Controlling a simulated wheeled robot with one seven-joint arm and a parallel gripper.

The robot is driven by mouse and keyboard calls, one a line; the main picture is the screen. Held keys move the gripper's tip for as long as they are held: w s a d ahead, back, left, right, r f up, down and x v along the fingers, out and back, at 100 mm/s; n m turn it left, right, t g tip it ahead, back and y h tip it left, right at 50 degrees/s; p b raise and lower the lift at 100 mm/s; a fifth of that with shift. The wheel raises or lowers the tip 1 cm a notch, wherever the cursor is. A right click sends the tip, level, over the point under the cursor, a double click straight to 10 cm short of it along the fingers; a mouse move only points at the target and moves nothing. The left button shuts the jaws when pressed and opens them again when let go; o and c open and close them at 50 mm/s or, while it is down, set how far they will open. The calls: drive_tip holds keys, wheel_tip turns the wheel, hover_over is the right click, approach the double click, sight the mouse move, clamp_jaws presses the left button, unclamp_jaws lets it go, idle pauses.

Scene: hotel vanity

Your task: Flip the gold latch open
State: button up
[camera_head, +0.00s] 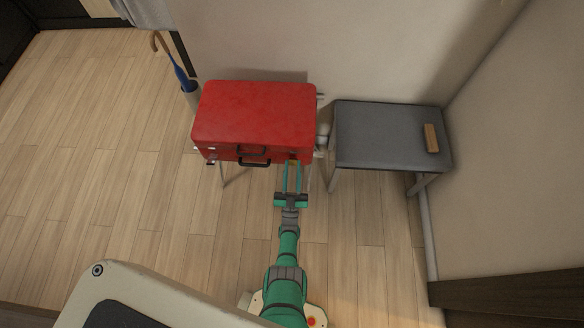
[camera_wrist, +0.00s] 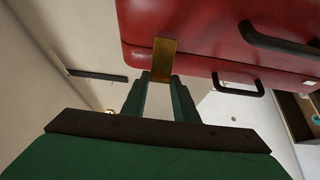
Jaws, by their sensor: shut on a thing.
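A red suitcase (camera_head: 255,115) lies flat on a stand against the wall, its lid closed. Its front side also shows in the wrist view (camera_wrist: 200,32). The gold latch (camera_wrist: 164,58) is a flat plate on the suitcase front, across the seam between lid and base. My gripper (camera_wrist: 160,82) is at the lower end of the latch, with its two fingers shut on it. In the head view my gripper (camera_head: 293,166) reaches the right end of the suitcase front. The fingertips hide part of the latch there.
Dark handles (camera_head: 254,162) stick out from the suitcase front, left of my gripper. A grey bench (camera_head: 385,135) with a brown block (camera_head: 431,138) stands to the right. An umbrella (camera_head: 182,75) in a holder stands at left. The wooden floor (camera_head: 110,150) at left is clear.

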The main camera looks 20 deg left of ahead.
drive_tip(key=shift+w, duration=0.15)
drive_tip(key=o, duration=1.1)
drive_tip(key=shift+c, duration=0.2)
drive_tip(key=s+d+f, duration=0.1)
drive_tip(key=s+d, duration=0.1)
drive_tip(key=s, duration=0.6)
drive_tip(key=s+d+f, duration=0.1)
drive_tip(key=s+d, duration=0.1)
drive_tip(key=s, duration=0.5)
drive_tip(key=shift+s+d+f, duration=0.2)
drive_tip(key=shift+s+f, duration=0.1)
drive_tip(key=shift+s, duration=0.05)
